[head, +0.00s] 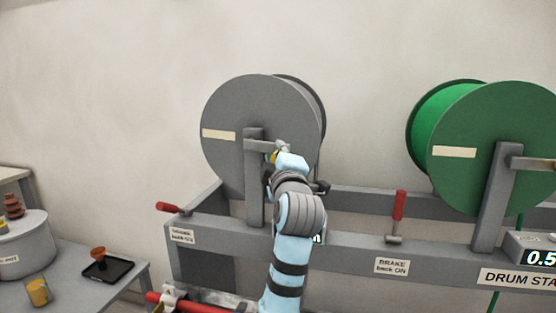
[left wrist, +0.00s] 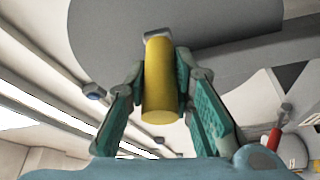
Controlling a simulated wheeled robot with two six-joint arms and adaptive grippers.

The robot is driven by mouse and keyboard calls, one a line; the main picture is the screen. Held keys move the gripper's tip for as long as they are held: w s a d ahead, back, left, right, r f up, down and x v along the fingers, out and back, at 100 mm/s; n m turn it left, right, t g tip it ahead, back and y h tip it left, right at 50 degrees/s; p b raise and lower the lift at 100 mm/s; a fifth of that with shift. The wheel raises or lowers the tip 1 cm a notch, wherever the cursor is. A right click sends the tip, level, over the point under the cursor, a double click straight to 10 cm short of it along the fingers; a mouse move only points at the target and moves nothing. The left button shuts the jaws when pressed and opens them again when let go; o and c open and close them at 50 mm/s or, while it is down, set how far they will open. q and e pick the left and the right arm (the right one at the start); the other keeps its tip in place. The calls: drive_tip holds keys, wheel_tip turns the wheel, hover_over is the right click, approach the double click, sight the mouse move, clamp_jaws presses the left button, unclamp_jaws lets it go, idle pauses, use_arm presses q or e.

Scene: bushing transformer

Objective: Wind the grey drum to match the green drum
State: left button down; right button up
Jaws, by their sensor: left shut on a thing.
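The grey drum (head: 238,165) hangs on the stand at the middle left, with a pale strip (head: 218,134) on its left face. The green drum (head: 475,180) is at the right, with a similar pale strip (head: 454,152). A crank (head: 262,146) sits in front of the grey drum. My left gripper (head: 279,158) is at the crank's end, partly hidden behind its own arm. In the left wrist view, its teal fingers are shut on the yellow crank handle (left wrist: 159,85), one on each side. My right gripper is not in view.
A red lever (head: 398,206) stands upright above the "BRAKE back ON" label. Another red lever (head: 172,208) lies sideways at the stand's left. A bench (head: 75,290) at lower left holds a pot (head: 24,240), a yellow cup (head: 38,291) and a black tray (head: 122,269). A display reads "0.5", cut off.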

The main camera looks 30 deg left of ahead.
use_arm(q)
drive_tip(key=shift+r, duration=0.45)
drive_tip(key=c, duration=1.4)
unclamp_jaws()
drive_tip(key=shift+f, duration=0.1)
drive_tip(key=shift+d, duration=0.1)
drive_tip(key=r+v, duration=0.1)
drive_tip(key=v, duration=0.6)
drive_tip(key=shift+s+f, duration=0.2)
drive_tip(key=shift+f, duration=0.3)
